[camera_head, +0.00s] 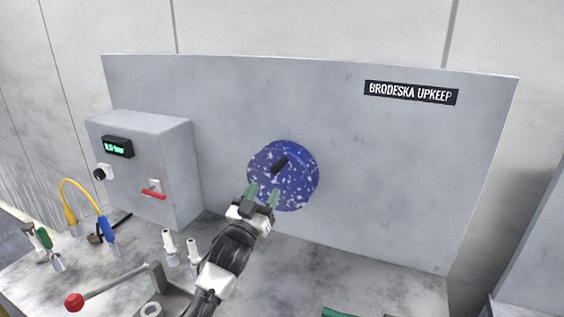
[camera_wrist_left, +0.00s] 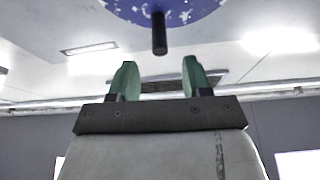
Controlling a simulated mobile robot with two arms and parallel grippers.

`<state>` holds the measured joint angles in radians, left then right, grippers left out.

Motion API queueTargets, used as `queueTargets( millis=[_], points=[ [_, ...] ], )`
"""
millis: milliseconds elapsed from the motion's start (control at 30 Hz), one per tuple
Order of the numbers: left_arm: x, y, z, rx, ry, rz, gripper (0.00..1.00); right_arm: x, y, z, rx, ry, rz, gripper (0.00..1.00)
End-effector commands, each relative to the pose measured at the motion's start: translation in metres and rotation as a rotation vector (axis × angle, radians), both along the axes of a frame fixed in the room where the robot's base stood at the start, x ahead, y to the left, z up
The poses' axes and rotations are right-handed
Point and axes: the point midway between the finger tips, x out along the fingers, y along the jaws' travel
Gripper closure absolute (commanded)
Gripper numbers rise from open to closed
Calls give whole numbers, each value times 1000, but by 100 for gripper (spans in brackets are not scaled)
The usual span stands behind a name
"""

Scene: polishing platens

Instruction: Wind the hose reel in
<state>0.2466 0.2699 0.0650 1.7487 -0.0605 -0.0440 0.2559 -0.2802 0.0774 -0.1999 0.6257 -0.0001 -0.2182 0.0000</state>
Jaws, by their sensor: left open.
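The hose reel is a round blue disc with white specks (camera_head: 298,178) on the grey upright panel. A short black crank handle (camera_head: 280,164) sticks out from its face. In the left wrist view the lower edge of the reel (camera_wrist_left: 190,10) and the black handle (camera_wrist_left: 159,34) show at the top. My left gripper (camera_head: 263,193), with green fingertips, is open and empty just in front of and below the reel's lower left. In the wrist view the handle lies beyond the fingertips (camera_wrist_left: 154,80), between their lines, and apart from them. My right gripper is not in view.
A grey box (camera_head: 147,165) with a green display and red lever stands left of the reel. The bench right of my arm is mostly clear.

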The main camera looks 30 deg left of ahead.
Motion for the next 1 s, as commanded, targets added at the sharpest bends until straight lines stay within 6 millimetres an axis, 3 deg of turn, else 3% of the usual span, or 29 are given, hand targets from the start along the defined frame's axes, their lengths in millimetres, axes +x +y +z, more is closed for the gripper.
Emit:
queueTargets(
  millis=[100,233,367,500,667,900,1000],
  points=[
    [21,0,14,-1,-1,0,52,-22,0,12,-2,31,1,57],
    [45,1,24,-2,1,0,52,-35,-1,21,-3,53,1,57],
    [66,1,31,0,2,0,52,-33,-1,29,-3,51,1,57],
    [80,2,35,-1,2,0,52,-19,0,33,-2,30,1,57],
    [86,2,36,-1,2,-1,52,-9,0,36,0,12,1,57],
    [86,2,36,-1,1,-1,52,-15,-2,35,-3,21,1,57],
    [86,2,36,-1,2,-1,65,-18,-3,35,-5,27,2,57]
  ],
)
